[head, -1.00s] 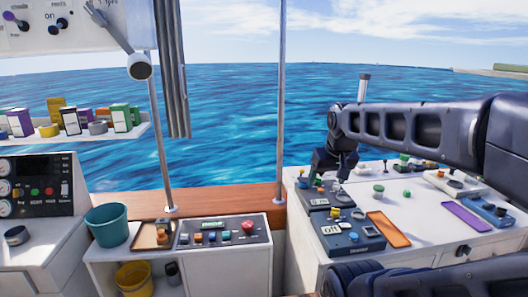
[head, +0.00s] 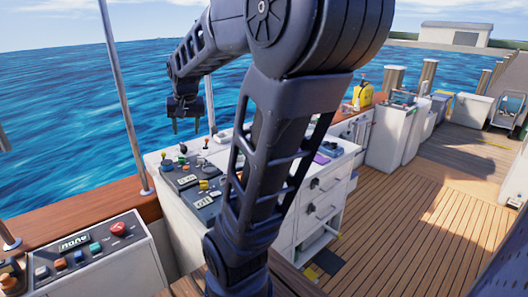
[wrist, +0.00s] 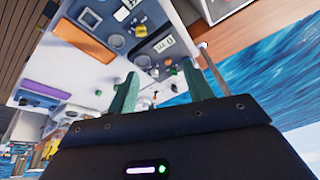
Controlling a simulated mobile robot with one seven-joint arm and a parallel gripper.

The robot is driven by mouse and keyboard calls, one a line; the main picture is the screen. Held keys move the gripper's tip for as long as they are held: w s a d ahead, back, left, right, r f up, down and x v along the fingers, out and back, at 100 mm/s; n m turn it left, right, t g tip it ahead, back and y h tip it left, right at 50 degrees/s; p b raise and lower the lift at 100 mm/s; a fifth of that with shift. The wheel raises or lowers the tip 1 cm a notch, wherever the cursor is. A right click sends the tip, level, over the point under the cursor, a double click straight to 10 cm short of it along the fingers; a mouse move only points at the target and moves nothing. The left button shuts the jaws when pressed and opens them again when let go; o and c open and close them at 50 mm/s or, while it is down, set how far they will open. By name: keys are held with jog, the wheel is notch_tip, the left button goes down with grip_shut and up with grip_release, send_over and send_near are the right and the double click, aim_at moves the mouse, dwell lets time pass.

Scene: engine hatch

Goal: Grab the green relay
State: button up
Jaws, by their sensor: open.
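My gripper (head: 187,126) hangs at the end of my raised arm, above the far left end of a white cabinet (head: 272,212). It is open, with nothing between its two fingers; it also shows in the wrist view (wrist: 161,74). A small green piece (head: 182,160) stands on the cabinet top below my gripper. In the wrist view a small green spot (wrist: 174,71) shows between the fingertips, well beyond them. Another green spot (wrist: 98,93) lies to the left. I cannot tell which of these is the green relay. My arm hides part of the cabinet top.
Dark panels with displays (head: 203,200) and several knobs crowd the cabinet top. An orange tray (wrist: 84,39) lies there too. A button console (head: 85,262) stands at the lower left. A thin metal post (head: 124,100) rises left of my gripper. Open deck lies to the right.

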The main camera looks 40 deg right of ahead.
jog(key=w+d+f+m+g+h, duration=0.1)
jog(key=w+d+f+m, duration=0.25)
jog(key=w+d, duration=0.65)
jog(key=w+d+f+m+g+h, duration=0.1)
jog(key=w+d+f+m, duration=0.35)
jog(key=d, duration=0.75)
jog(key=w+d+f+m+g, duration=0.1)
jog(key=w+d+f+m, duration=0.1)
jog(key=d+f, duration=0.4)
jog(key=w+d+f+m+g+h, duration=0.1)
jog(key=w+d+f+m, duration=0.2)
jog(key=d+f, duration=0.4)
jog(key=w+d+f+m+h, duration=0.1)
jog(key=d+f, duration=0.6)
jog(key=d, duration=0.8)
jog(key=shift+w+d+f+m+g, duration=0.2)
jog(key=shift+w+m, duration=0.15)
jog(key=shift+w, duration=0.2)
jog(key=shift+w+d+f+m+g, duration=0.1)
jog(key=shift+w+d+m+g, duration=0.1)
jog(key=shift+w+m, duration=0.25)
jog(key=shift+d+x, duration=0.15)
jog(key=shift+x, duration=1.15)
jog(key=shift+d+x, duration=0.1)
jog(key=shift+x, duration=1.25)
jog(key=shift+w+r, duration=0.15)
jog(key=shift+w, duration=0.05)
jog(key=c, duration=1.1)
